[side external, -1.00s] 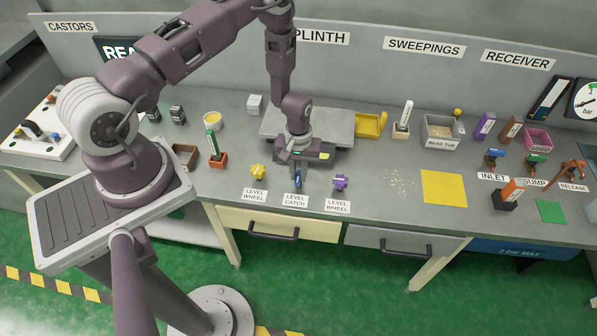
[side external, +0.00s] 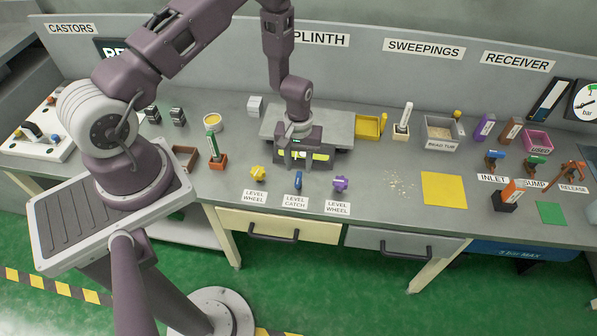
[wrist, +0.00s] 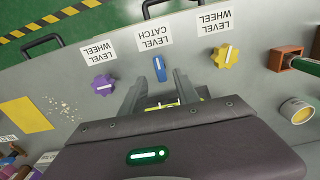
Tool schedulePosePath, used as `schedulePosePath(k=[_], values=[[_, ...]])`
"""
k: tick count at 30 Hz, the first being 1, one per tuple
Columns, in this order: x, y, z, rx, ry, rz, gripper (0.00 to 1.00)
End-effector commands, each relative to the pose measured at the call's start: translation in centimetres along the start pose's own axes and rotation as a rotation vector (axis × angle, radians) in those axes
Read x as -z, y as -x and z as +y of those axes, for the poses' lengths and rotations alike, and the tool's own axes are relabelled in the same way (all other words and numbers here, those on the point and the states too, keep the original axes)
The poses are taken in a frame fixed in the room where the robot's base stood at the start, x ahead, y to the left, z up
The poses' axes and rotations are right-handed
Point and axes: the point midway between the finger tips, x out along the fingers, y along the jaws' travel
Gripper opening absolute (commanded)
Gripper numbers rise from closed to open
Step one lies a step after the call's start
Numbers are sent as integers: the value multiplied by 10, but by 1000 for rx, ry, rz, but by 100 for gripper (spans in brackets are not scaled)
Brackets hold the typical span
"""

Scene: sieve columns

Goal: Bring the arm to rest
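My gripper (side external: 298,160) is at the front of the grey plinth (side external: 343,128), under the PLINTH sign. Its two fingers are spread apart in the wrist view (wrist: 160,80), with nothing seen held between them. The blue level catch (side external: 298,180) stands just in front of the gripper; it also shows beyond the fingertips in the wrist view (wrist: 159,68). The yellow level wheel (side external: 257,172) is to its left and the purple level wheel (side external: 340,183) to its right. A yellow-green part (side external: 320,156) shows partly behind the gripper.
A yellow tray (side external: 369,126), the bead tub (side external: 441,134) and a white-handled tool (side external: 403,121) stand right of the plinth. A green-handled tool (side external: 212,147) is to the left. Spilled beads (side external: 400,186) lie beside a yellow mat (side external: 444,190).

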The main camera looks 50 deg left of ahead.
Motion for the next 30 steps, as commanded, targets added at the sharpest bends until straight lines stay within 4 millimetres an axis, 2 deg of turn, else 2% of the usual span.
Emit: schedulePosePath(k=[1, 4, 14, 16, 17, 19, 20, 21, 23, 24, 27, 30], values=[[1, 9, 0, -1, -1, 3, 37], [0, 20, 0, 0, -1, 0, 37], [0, 26, 1, -2, -3, 2, 37], [4, 44, 7, -15, -24, 14, 37], [6, 58, 11, -25, -40, 25, 37], [8, 106, 22, -56, -98, 56, 37], [6, 131, 26, -70, -128, 71, 37], [1, 164, 30, -89, -174, 93, 37], [-10, 214, 31, -113, -244, 128, 37], [-22, 245, 29, -128, -291, 152, 37], [-57, 314, 15, -159, -410, 221, 37], [-101, 367, -11, -180, -527, 296, 37]])
